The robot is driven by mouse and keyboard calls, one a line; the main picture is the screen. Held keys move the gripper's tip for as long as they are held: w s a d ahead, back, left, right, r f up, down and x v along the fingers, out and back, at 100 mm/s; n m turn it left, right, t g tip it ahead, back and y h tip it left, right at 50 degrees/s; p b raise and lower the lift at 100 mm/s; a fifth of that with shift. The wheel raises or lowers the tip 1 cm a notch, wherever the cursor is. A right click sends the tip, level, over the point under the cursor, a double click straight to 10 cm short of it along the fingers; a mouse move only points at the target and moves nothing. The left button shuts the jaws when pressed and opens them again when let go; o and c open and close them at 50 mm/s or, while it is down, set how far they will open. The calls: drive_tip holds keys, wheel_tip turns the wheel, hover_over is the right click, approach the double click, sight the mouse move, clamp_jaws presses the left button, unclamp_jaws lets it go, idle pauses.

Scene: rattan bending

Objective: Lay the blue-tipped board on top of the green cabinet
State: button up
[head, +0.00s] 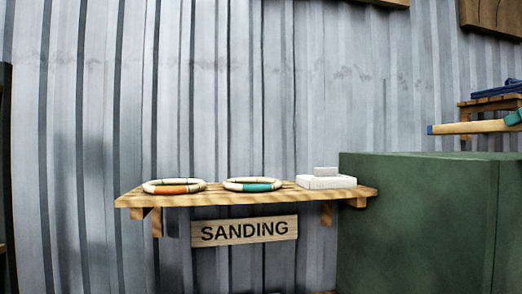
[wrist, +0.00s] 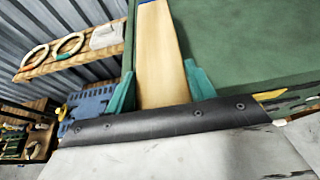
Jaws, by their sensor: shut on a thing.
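The board (head: 468,127) is a light wooden plank with a blue tip at its left end in the head view. It hangs roughly level above the green cabinet (head: 418,215), with a visible gap over the cabinet top. My gripper (head: 514,117) shows only as a teal piece at the right edge there. In the wrist view, the teal fingers of my gripper (wrist: 160,82) are shut on the board (wrist: 158,45), one on each side. The board points away over the green cabinet top (wrist: 245,40) near its left edge.
A wooden shelf (head: 225,199) left of the cabinet holds a ring with an orange band (head: 174,190), a ring with a teal band (head: 252,188) and white blocks (head: 325,182). A "SANDING" sign (head: 244,231) hangs below. The visible cabinet top is clear.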

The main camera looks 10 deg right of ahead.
drive_tip(key=w+d, duration=0.3)
drive_tip(key=w+d+f, duration=0.1)
drive_tip(key=w+d, duration=0.2)
drive_tip(key=w, duration=0.1)
drive_tip(key=w+d, duration=0.3)
drive_tip(key=shift+w+d+f, duration=0.25)
drive_tip(key=shift+d, duration=0.1)
drive_tip(key=shift+f, duration=1.7)
drive_tip(key=shift+f, duration=0.15)
drive_tip(key=o, duration=1.1)
drive_tip(key=shift+s+r, duration=0.1)
drive_tip(key=shift+r, duration=0.1)
drive_tip(key=v, duration=1.1)
drive_tip(key=shift+s, duration=0.4)
